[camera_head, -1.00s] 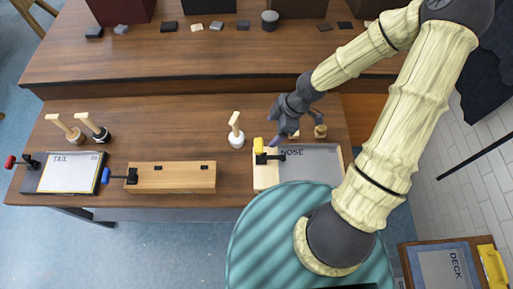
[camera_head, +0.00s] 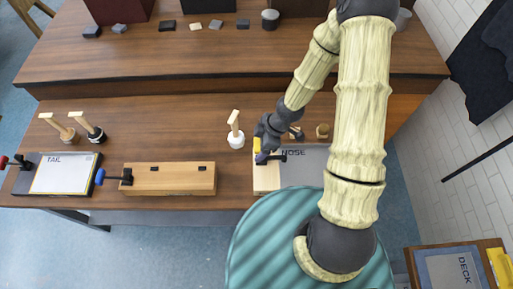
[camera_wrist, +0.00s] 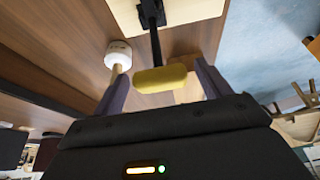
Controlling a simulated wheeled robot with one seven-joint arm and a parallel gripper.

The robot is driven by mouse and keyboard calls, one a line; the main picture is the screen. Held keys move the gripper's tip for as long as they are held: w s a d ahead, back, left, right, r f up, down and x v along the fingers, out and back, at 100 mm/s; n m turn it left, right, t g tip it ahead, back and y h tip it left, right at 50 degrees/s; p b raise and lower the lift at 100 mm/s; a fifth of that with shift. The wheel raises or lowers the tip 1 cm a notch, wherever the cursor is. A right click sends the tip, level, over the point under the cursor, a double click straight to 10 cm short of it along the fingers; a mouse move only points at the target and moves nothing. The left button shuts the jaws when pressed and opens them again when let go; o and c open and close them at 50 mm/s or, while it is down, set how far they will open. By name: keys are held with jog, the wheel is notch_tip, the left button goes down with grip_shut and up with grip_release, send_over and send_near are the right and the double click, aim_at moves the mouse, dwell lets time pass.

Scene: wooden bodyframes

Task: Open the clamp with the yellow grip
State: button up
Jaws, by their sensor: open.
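The clamp with the yellow grip (camera_head: 257,146) is mounted at the left side of the board marked NOSE (camera_head: 304,165). In the wrist view the yellow grip (camera_wrist: 162,79) lies across the end of the clamp's dark lever (camera_wrist: 154,40). My gripper (camera_head: 264,143) is right at the yellow grip in the head view. In the wrist view my gripper (camera_wrist: 160,85) is open, with one finger on each side of the grip. I cannot tell whether either finger touches it.
A white-based stamp-like tool (camera_head: 236,138) stands left of the clamp; its base also shows in the wrist view (camera_wrist: 118,53). A wooden block (camera_head: 170,178) with a blue-grip clamp (camera_head: 100,176) and the TAIL board (camera_head: 62,174) with a red-grip clamp (camera_head: 4,161) lie further left. A raised shelf (camera_head: 180,62) runs behind.

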jog(key=shift+x, duration=1.35)
jog(key=c, duration=1.4)
